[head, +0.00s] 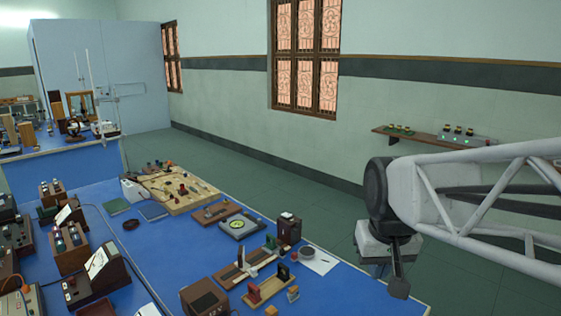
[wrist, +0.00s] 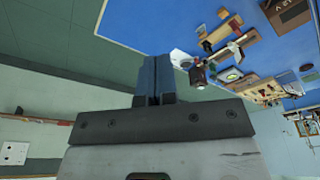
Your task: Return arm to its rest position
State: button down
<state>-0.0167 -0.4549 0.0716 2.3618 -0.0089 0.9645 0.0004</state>
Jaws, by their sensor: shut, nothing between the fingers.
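My gripper (wrist: 153,75) shows in the wrist view with its two dark fingers together and nothing between them. In the head view my arm comes in from the right, and its dark, narrow end (head: 398,284) hangs down just beyond the right edge of the blue bench (head: 338,285). It appears to be over the floor, apart from the bench-top items. The fingers are too small in the head view to make out singly.
A white paper or dish (head: 319,261), a dark box (head: 289,228) and wooden instruments stand near the bench's right edge. A wall shelf (head: 431,136) with small devices is behind my arm. The green floor (head: 300,190) between bench and wall is clear.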

jog(key=s+f, duration=0.4)
jog(key=s, duration=0.6)
jog(key=shift+s+d+f, duration=0.15)
jog(key=shift+d+f, duration=0.05)
jog(key=shift+d, duration=0.25)
